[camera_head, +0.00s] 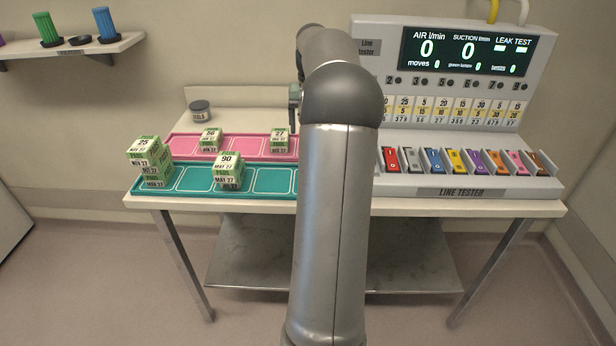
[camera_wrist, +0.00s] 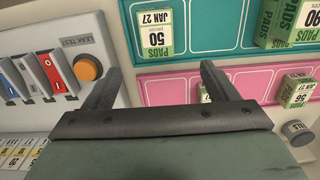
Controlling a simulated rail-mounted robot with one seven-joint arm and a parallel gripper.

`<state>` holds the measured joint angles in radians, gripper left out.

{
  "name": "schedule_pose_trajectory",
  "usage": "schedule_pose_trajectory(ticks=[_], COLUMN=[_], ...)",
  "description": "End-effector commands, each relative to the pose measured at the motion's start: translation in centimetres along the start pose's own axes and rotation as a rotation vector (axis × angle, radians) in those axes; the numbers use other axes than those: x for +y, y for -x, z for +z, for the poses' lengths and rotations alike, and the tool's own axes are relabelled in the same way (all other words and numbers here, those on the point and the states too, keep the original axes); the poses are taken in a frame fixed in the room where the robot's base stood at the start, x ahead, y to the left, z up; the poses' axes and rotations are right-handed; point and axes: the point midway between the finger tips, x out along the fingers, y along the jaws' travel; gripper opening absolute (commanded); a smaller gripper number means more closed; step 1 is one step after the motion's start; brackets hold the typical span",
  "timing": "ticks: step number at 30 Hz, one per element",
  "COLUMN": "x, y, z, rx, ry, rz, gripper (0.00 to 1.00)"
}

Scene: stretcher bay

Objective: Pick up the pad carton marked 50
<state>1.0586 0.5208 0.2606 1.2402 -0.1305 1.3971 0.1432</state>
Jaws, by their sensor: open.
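The pad carton marked 50 (camera_wrist: 154,34), green and white with "JAN 27" on it, stands on the teal tray (camera_wrist: 196,14) at the top middle of the wrist view. In the head view my arm hides it. My gripper (camera_wrist: 161,70) is open and empty, with its two dark fingers spread below the carton in the wrist view, apart from it. In the head view the gripper is mostly hidden behind my arm.
A carton marked 90 (camera_head: 228,168) and a stack of cartons (camera_head: 150,162) stand on the teal tray. The pink tray (camera_head: 245,143) holds two cartons (camera_head: 210,139) (camera_head: 280,139), one partly behind my right finger in the wrist view. The line tester (camera_head: 465,187) stands right.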

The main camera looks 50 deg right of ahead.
Motion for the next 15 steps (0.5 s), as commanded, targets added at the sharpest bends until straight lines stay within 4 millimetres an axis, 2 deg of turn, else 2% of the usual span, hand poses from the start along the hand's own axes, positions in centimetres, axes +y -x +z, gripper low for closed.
schedule_pose_trajectory(ticks=[3,9,15], x=[0.1,0.1,0.0], y=[-2.8,-7.0,-9.4], z=[0.1,0.1,0.1], rx=[-0.006,-0.005,-0.001], ry=[0.000,0.000,0.001], rz=[-0.001,-0.001,-0.001], gripper=[0.80,0.80,0.80])
